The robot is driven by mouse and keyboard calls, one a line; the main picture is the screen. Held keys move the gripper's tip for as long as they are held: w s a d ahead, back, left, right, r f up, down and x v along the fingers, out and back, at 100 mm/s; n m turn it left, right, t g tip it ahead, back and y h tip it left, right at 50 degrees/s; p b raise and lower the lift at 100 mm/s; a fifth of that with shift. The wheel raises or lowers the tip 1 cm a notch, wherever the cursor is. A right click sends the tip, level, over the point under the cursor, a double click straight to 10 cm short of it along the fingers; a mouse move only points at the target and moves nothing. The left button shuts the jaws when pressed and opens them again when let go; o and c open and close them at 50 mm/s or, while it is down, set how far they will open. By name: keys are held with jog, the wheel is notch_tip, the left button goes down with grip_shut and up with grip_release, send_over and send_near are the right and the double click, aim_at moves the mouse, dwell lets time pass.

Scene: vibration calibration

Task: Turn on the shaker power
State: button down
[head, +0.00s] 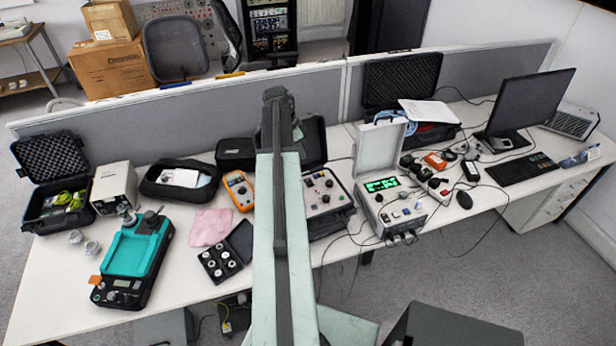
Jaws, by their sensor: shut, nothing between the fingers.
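My arm rises up the middle of the picture. Its dark end, my gripper (276,97), appears shut and empty in front of the grey partition. A teal-topped black instrument (131,248) with a small display sits on the table at left. A grey control box (326,193) with knobs is just right of my arm, partly hidden by it. An open white case (392,205) with a green lit screen stands right of that. I cannot tell which switch is the shaker power. My gripper appears apart from all of these.
The long white table (190,285) holds an orange multimeter (239,190), a pink cloth (210,227) and a tray of small cylinders (226,252). Cables hang over the front edge near the white case. A monitor (528,100) and keyboard (521,169) stand at right. A grey partition (215,110) runs behind.

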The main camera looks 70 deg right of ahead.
aim_at(311, 183)
jog(key=b+x, duration=1.2)
jog(key=x, duration=0.1)
jog(key=shift+w+a+f+b, duration=0.2)
jog(key=shift+w+a+b, duration=0.1)
jog(key=shift+a+b, duration=0.1)
jog(key=shift+f+b, duration=0.45)
jog(key=shift+f, duration=0.05)
jog(key=shift+r, duration=0.1)
